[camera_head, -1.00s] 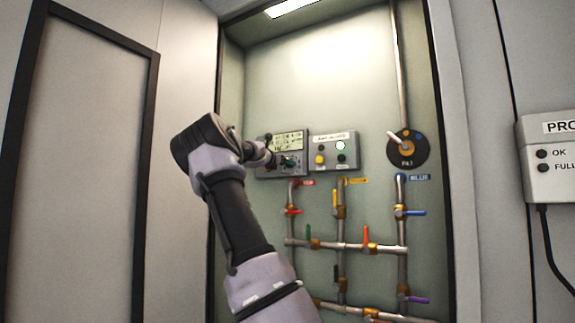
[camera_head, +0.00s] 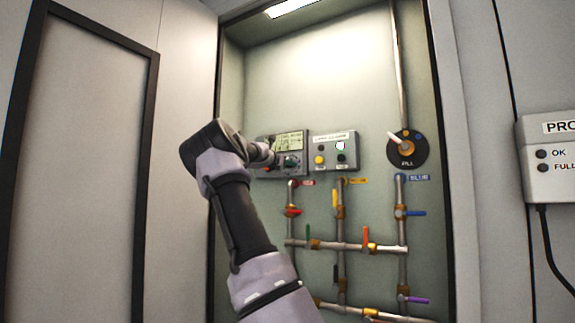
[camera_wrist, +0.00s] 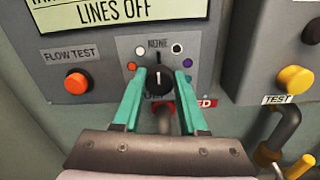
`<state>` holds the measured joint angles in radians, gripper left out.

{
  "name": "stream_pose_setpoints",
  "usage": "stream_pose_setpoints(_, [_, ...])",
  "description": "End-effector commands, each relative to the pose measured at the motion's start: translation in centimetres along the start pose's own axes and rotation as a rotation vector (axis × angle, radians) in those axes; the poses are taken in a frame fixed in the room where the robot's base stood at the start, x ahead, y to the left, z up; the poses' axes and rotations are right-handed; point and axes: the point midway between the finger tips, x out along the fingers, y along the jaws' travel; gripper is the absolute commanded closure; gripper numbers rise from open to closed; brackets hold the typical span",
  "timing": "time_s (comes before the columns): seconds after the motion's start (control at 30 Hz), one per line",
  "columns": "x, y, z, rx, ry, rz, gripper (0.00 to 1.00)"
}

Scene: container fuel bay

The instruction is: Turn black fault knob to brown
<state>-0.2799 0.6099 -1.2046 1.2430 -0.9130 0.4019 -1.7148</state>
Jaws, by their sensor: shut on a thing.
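In the head view my gripper (camera_head: 285,160) is at the left panel, and the knob cannot be made out there.
A screen reading "LINES OFF" (camera_wrist: 105,14) is above, with an orange flow test button (camera_wrist: 78,80) at left. A second box (camera_head: 335,150) with buttons is close at right. Pipes with coloured valve levers (camera_head: 345,245) run below. A round dial (camera_head: 407,149) is further right.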

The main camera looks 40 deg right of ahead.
Motion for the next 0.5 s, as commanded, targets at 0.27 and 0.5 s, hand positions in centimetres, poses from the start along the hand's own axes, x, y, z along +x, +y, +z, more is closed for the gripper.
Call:
stream_pose_setpoints(0.27, [-0.02,0.02,-0.02,0.093,-0.003,0.001,1.0])
stream_pose_setpoints(0.5, [-0.04,0.03,-0.06,0.281,-0.008,0.002,1.0])
